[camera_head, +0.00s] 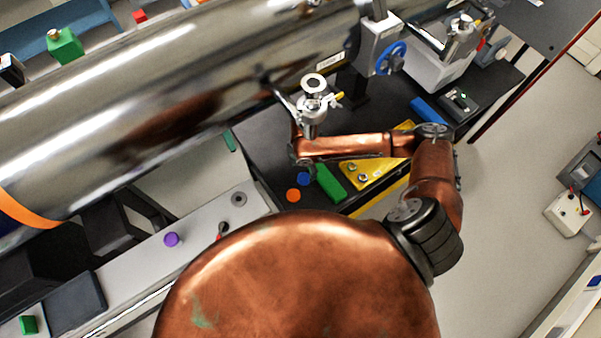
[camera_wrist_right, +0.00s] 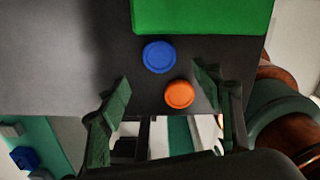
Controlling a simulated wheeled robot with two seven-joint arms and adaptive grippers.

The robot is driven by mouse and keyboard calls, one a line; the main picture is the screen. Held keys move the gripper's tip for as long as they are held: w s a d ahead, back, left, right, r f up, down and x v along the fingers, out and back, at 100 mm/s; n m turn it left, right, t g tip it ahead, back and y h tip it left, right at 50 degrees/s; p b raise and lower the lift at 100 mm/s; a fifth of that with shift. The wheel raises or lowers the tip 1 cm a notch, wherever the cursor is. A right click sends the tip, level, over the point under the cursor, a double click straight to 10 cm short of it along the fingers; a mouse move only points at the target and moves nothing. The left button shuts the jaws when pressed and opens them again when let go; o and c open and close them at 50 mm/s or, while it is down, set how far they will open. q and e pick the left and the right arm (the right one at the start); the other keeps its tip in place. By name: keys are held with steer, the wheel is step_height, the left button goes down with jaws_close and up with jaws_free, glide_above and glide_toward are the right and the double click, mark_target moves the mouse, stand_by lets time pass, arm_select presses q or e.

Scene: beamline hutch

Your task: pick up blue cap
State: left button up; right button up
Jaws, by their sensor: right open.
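The blue cap (camera_head: 304,179) is a small round disc lying flat on the dark bench top. It also shows in the right wrist view (camera_wrist_right: 159,57), beyond the fingertips and slightly left of centre. An orange cap (camera_head: 293,195) lies close beside it, and in the wrist view (camera_wrist_right: 179,94) it appears between the fingers. My right gripper (camera_wrist_right: 162,95) is open, with nothing between its fingers. In the head view its arm reaches in from the right and ends near the blue cap; the fingers are hard to make out there. My left gripper is not in view.
A green block (camera_head: 330,184) lies just right of the blue cap, with a yellow plate (camera_head: 375,168) beyond. A purple cap (camera_head: 171,240) sits on the grey surface at left.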

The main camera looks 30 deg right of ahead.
mark_target(303, 178)
step_height(303, 178, down, 3)
steer(key=shift+s+r, duration=0.1)
steer(key=shift+s, duration=0.05)
step_height(303, 178, down, 4)
steer(key=shift+d+r, duration=0.15)
steer(key=shift+r, duration=0.05)
steer(key=shift+f, duration=0.35)
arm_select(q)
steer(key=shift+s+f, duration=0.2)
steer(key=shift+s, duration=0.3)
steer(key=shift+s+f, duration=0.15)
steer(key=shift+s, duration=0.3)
arm_select(e)
steer(key=c, duration=0.8)
